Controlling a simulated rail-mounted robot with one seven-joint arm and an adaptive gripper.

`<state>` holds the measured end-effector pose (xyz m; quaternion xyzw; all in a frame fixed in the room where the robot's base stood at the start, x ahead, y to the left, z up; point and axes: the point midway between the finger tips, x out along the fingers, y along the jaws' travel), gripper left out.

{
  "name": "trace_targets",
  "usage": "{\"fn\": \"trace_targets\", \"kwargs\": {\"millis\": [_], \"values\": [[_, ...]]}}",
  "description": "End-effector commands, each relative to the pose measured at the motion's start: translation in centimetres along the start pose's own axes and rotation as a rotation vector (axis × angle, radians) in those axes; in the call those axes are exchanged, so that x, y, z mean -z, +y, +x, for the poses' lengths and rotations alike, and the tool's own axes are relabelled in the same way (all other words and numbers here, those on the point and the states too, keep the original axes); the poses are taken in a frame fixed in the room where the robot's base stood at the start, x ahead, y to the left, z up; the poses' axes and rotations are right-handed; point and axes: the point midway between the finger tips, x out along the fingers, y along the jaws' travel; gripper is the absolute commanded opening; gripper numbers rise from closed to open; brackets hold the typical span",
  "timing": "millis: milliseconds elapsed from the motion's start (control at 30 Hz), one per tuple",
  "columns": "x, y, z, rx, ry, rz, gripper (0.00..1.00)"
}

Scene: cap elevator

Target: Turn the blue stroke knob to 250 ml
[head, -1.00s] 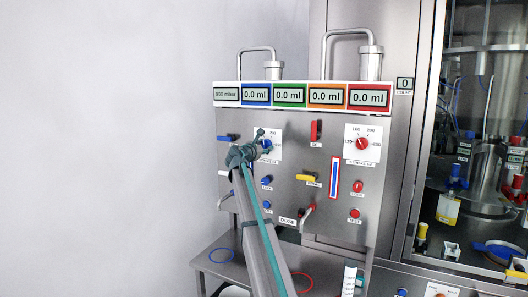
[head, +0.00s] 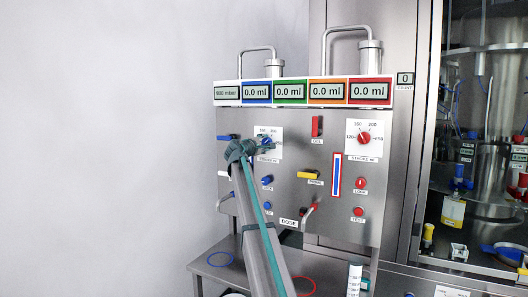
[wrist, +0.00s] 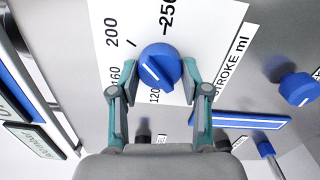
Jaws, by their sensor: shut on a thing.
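The blue stroke knob (wrist: 160,66) sits on a white scale plate (wrist: 215,25) marked 120, 160, 200 and 250. A short white line shows on the knob's face; it slants, and I cannot tell the exact value it points to. My gripper (wrist: 152,84) has one finger on each side of the knob and is shut on it. Fingertip contact is partly hard to see. In the head view my gripper (head: 262,145) covers part of the knob (head: 267,141) and its plate.
Right of the knob in the wrist view is another blue knob (wrist: 298,89). In the head view a red stroke knob (head: 363,138), a red lever (head: 317,126) and a yellow lever (head: 308,174) project from the panel. Displays (head: 302,92) line the top. Free room lies left of the panel.

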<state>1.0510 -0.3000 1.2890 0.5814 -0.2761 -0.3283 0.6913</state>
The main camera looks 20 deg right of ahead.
Motion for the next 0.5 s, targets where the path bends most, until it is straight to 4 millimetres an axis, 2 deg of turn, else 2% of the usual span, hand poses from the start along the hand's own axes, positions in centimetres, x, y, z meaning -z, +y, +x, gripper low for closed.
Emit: {"fn": "trace_targets", "kwargs": {"millis": [33,500], "values": [[0.13,-0.45,0.04,0.001,0.0,0.046,0.12],[0.08,-0.29,0.03,0.001,0.0,0.482,0.12]]}}
